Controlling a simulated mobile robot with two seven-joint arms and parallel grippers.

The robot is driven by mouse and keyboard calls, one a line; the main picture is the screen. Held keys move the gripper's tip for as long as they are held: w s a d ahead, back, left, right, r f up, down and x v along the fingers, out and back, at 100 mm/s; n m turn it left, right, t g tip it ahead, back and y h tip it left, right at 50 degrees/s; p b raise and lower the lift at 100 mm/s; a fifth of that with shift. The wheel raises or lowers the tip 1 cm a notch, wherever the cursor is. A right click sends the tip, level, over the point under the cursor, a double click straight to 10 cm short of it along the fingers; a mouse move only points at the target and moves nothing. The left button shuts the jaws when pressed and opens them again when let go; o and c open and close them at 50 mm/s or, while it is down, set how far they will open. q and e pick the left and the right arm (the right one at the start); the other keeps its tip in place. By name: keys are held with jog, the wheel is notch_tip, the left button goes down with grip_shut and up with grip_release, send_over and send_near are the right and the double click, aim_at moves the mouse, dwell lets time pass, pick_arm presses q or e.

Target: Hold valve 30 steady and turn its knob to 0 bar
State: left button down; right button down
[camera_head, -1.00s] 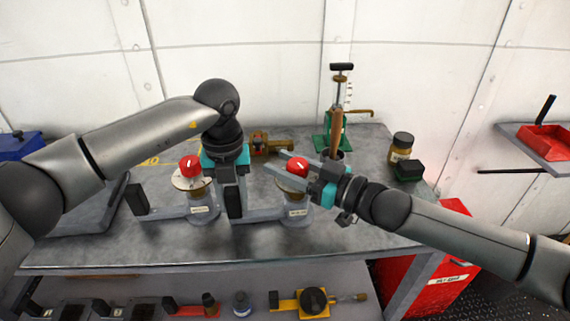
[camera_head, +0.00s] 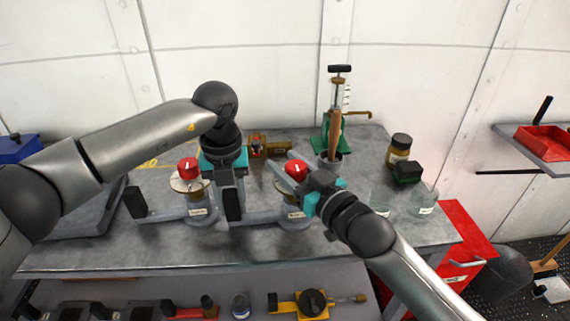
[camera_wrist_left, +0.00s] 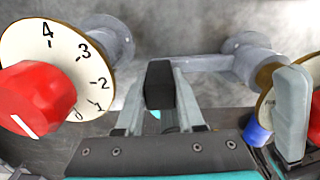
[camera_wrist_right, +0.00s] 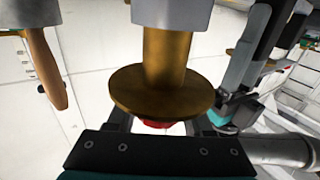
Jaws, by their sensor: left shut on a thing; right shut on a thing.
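Two valves with red knobs stand on the grey bench; their label numbers are too small to read. The left valve's red knob (camera_head: 188,168) is free, and its numbered dial (camera_wrist_left: 75,35) shows in the left wrist view. My left gripper (camera_head: 232,205) is shut on the black handle block (camera_wrist_left: 160,85) of the right valve, left of its body. My right gripper (camera_head: 292,178) is shut on the right valve's red knob (camera_head: 297,168). In the right wrist view the brass dial plate (camera_wrist_right: 160,95) hides most of that knob; its pointer and scale cannot be read.
A green pump stand (camera_head: 324,138) and a brass fitting (camera_head: 268,146) stand behind the valves. A dark-lidded jar (camera_head: 399,150), a dark green box (camera_head: 408,172) and clear glass jars (camera_head: 423,199) stand at right. A red bin (camera_head: 463,222) is beside the bench.

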pick_arm(q)
jog(key=shift+s+d, duration=0.1)
jog(key=shift+d, duration=0.15)
pick_arm(e)
jog(key=shift+r, duration=0.15)
jog(key=c, duration=0.6)
grip_release()
pick_arm(q)
jog(key=shift+a, duration=0.15)
pick_arm(e)
jog(key=o, duration=0.3)
jog(key=shift+d, duration=0.1)
jog(key=shift+s, duration=0.15)
pick_arm(q)
jog(key=shift+a, duration=0.1)
pick_arm(e)
jog(key=v, duration=1.1)
jog(key=shift+s+d, duration=0.15)
jog(key=shift+s, duration=0.25)
pick_arm(q)
jog(key=shift+c, duration=2.2)
grip_release()
